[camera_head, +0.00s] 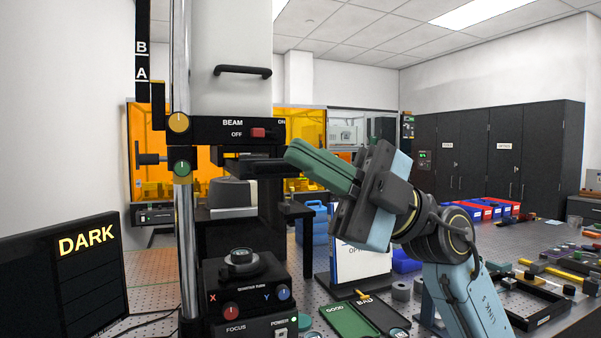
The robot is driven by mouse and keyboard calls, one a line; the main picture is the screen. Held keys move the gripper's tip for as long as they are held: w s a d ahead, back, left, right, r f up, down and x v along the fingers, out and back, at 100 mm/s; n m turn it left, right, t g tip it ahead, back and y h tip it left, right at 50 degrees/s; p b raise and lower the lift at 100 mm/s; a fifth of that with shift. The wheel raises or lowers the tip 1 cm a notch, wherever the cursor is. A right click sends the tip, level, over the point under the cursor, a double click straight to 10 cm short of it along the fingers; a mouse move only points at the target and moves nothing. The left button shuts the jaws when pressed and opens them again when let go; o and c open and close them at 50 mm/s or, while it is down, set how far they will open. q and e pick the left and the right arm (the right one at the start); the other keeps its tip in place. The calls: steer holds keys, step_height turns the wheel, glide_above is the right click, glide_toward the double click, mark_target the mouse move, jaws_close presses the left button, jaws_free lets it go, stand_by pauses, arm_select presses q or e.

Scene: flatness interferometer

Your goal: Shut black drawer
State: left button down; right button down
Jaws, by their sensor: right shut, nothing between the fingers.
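The black drawer (255,168) is under the BEAM panel (215,129) of the interferometer. Its front seems to stick out a little, but how far it is open is hard to tell against the dark housing. My right gripper (291,151) comes in from the right with its green fingers shut and empty. Its fingertips are at the drawer's right end in the picture. I cannot tell whether they touch it. My left gripper is not in view.
A vertical steel post (187,250) with knobs stands left of the drawer. Below is a black stage (245,293) with a round part (241,257) on top. A DARK display (60,285) is at left. GOOD and BAD trays (345,322) lie on the table.

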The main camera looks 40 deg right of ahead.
steer(key=s+d+r+m+t+h, duration=0.2)
steer(key=s+d+m+t+h, duration=0.35)
steer(key=h, duration=0.85)
steer(key=m+p, duration=0.1)
steer(key=p, duration=0.1)
glide_toward(273, 168)
steer(key=s+a+x, duration=0.1)
steer(key=x, duration=0.4)
steer(key=shift+w+d+f+t, duration=0.15)
steer(key=shift+w+t, duration=0.1)
steer(key=shift+w, duration=0.55)
